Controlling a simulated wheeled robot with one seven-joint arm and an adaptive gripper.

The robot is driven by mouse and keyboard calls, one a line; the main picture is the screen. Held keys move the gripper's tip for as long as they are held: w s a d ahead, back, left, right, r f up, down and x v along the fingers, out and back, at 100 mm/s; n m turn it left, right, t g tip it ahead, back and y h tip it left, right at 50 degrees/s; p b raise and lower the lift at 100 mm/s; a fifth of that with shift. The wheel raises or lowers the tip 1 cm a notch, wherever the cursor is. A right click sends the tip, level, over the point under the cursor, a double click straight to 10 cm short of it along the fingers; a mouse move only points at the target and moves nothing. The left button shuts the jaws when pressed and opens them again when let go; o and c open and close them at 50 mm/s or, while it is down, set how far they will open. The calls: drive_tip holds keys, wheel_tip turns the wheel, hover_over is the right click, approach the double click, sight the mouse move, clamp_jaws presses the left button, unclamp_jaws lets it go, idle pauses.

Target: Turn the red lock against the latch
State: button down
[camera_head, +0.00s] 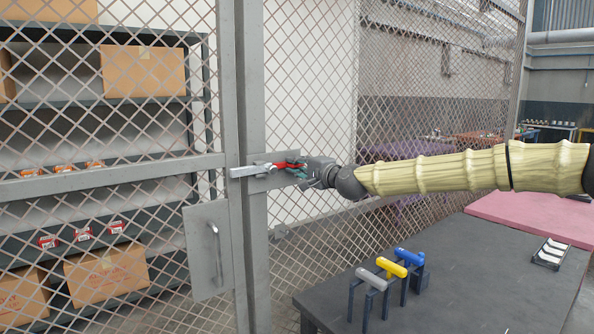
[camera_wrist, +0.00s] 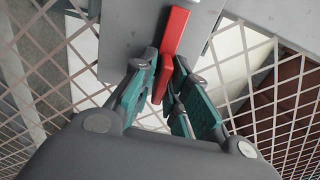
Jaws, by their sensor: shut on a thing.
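The red lock (camera_head: 287,166) sits on the grey plate of the mesh gate, at the right end of the metal latch bar (camera_head: 252,170). It also shows in the wrist view (camera_wrist: 173,40) as a red bar against the grey plate (camera_wrist: 125,35). My gripper (camera_head: 303,172) comes from the right, and its teal-padded fingers (camera_wrist: 163,82) are shut on the near end of the red lock. The latch bar lies across the gate's upright post.
The mesh gate has a handle plate (camera_head: 208,250) below the latch. Shelves with cardboard boxes (camera_head: 143,70) stand behind the mesh. A dark table (camera_head: 480,262) at lower right holds a rack with grey, yellow and blue handles (camera_head: 391,266). Open air surrounds my arm above the table.

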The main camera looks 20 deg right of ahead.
idle(0.3)
drive_tip(key=c, duration=1.6)
unclamp_jaws()
drive_tip(key=shift+d, duration=0.1)
drive_tip(key=shift+o, duration=0.2)
drive_tip(key=shift+s, duration=0.1)
drive_tip(key=v, duration=1.1)
drive_tip(key=shift+s+d, duration=0.15)
drive_tip(key=shift+s, duration=0.25)
